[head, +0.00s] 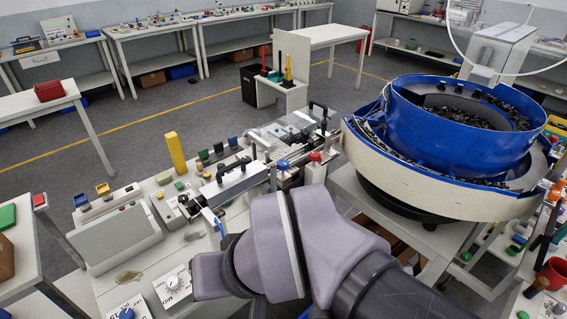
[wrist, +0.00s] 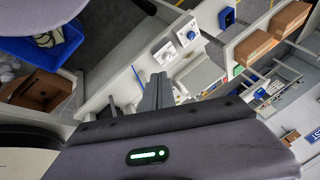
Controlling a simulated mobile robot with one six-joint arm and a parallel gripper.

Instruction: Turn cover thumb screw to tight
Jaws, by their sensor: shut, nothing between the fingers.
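My gripper (wrist: 157,88) shows in the wrist view as two grey fingers close together, with nothing between them. In the head view my wrist hides the fingers. The feeder machine on the bench has a long metal cover with a black handle (head: 233,166) and a red knob (head: 315,157). I cannot tell which part is the cover thumb screw; no screw is clear in either view. In the wrist view the fingers are apart from the white dials (wrist: 187,34) beyond them.
A blue bowl feeder (head: 405,125) stands at the right. A yellow post (head: 175,152) rises behind the bench machine. A dial marked MID (head: 174,284) sits at the bench's front. In the wrist view a blue bin (wrist: 40,38) and brown boxes (wrist: 288,19) flank the bench.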

